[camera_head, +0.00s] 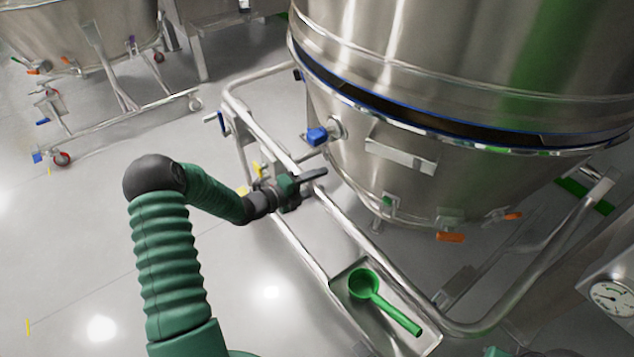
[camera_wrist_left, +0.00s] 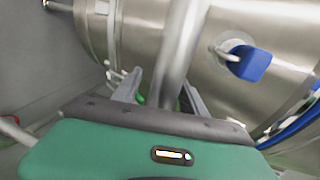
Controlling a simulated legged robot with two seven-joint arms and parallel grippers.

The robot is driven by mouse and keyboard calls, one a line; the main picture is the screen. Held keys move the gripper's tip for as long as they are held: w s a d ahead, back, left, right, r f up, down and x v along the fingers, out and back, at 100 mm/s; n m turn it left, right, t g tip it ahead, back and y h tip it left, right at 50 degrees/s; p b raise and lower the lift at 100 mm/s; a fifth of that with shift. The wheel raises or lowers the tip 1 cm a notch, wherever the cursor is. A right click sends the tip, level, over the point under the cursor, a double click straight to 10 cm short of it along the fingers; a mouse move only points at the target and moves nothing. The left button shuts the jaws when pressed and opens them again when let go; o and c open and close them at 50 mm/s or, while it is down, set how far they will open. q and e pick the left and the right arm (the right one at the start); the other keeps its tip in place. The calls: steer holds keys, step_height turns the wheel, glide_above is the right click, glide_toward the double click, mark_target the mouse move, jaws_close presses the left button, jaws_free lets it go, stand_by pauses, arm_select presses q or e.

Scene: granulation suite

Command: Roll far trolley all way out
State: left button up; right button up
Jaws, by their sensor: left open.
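A steel trolley with a large round vessel (camera_head: 430,70) fills the right of the head view. Its tubular push rail (camera_head: 360,222) runs diagonally in front of the vessel. My left gripper (camera_head: 309,187) is at this rail with its jaws open. In the left wrist view the steel tube (camera_wrist_left: 174,60) passes between the two parted fingers (camera_wrist_left: 160,96); contact cannot be told. A second trolley with a vessel (camera_head: 70,35) stands at the upper left of the head view, apart from my arm. My right gripper is not in view.
A green scoop (camera_head: 364,285) lies in a tray (camera_head: 408,338) on the trolley frame. Blue-handled (camera_head: 317,136) and orange-handled (camera_head: 450,237) fittings stick out from the vessel. A gauge (camera_head: 612,298) is at the lower right. The floor (camera_head: 75,230) at the left is clear.

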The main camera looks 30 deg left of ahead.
arm_select(q)
steer(key=shift+d, duration=0.15)
steer(key=c, duration=0.9)
steer(key=shift+c, duration=0.9)
jaws_close()
steer(key=shift+s+f, duration=0.1)
